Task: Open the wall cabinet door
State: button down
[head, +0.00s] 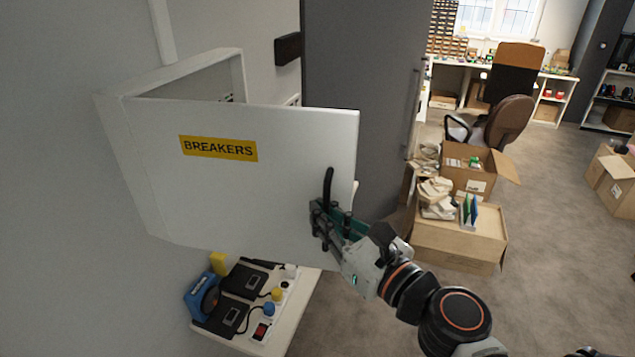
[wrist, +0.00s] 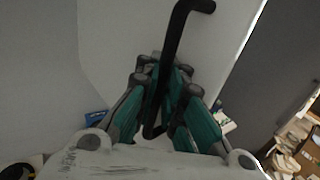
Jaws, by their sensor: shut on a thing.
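The white wall cabinet (head: 172,73) is on the wall at the left of the head view. Its door (head: 240,185), with a yellow "BREAKERS" label (head: 218,148), stands swung out from the box, with a gap along its top showing part of the inside. A black bar handle (head: 328,185) is near the door's right edge; it also shows in the wrist view (wrist: 174,50). My gripper (head: 326,220) is shut on the lower part of the handle. In the wrist view its green-sided fingers (wrist: 160,100) sit on both sides of the bar.
Below the door, a small white table (head: 290,318) holds black devices, a blue item (head: 200,300) and cables. A tall grey cabinet (head: 360,90) stands just behind the door's right edge. Cartons (head: 455,240) and an office chair (head: 505,120) are farther right. The carpet at right has free room.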

jog(key=shift+s+f, duration=0.1)
jog(key=c, duration=2.1)
grip_release()
jog(key=shift+o, duration=0.5)
jog(key=shift+d, duration=0.35)
jog(key=shift+a, duration=0.1)
jog(key=shift+a, duration=0.1)
